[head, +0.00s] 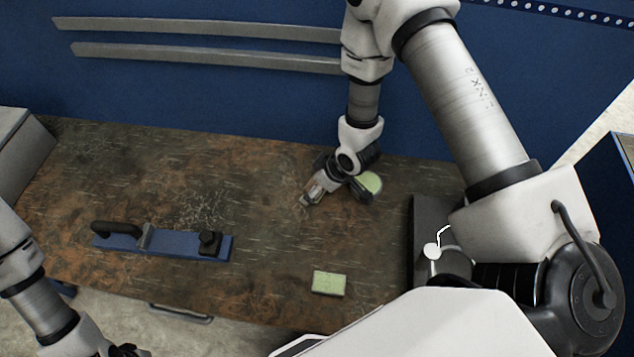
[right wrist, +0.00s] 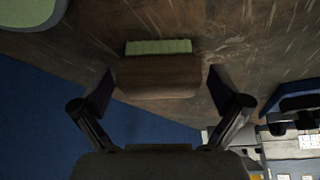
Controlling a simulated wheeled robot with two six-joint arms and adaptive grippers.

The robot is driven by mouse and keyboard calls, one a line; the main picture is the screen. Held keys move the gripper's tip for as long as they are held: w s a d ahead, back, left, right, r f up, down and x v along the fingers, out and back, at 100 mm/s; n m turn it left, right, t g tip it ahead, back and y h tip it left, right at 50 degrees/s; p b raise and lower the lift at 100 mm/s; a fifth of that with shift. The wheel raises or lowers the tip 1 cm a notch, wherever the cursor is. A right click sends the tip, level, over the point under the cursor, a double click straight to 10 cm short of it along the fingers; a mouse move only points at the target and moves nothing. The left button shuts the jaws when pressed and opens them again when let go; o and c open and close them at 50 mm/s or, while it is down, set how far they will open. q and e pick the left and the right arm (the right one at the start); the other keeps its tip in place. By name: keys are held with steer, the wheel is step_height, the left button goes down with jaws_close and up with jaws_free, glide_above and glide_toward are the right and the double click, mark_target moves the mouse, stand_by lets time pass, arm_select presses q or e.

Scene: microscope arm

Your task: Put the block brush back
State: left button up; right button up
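The block brush, a brown wooden block (right wrist: 158,77) with a pale green strip (right wrist: 158,47), shows in the right wrist view. It lies between the two fingers of my right gripper (right wrist: 162,92), with narrow gaps at its sides. In the head view my right gripper (head: 310,196) is low over the middle back of the table, and the brush is mostly hidden there. My left gripper (head: 128,351) is at the bottom left, cut off by the frame edge, away from the brush; its fingers are not clear.
A blue board with black handles (head: 125,242) lies at the left of the brown table (head: 240,185). A green sponge (head: 329,284) lies near the front edge. A dark tray (head: 426,215) is at right.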

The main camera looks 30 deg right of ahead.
steer(key=shift+d+r, duration=0.1)
steer(key=shift+r, duration=0.3)
steer(key=b+v, duration=0.1)
steer(key=v, duration=1)
steer(key=shift+s+r, duration=0.15)
steer(key=shift+r, duration=0.05)
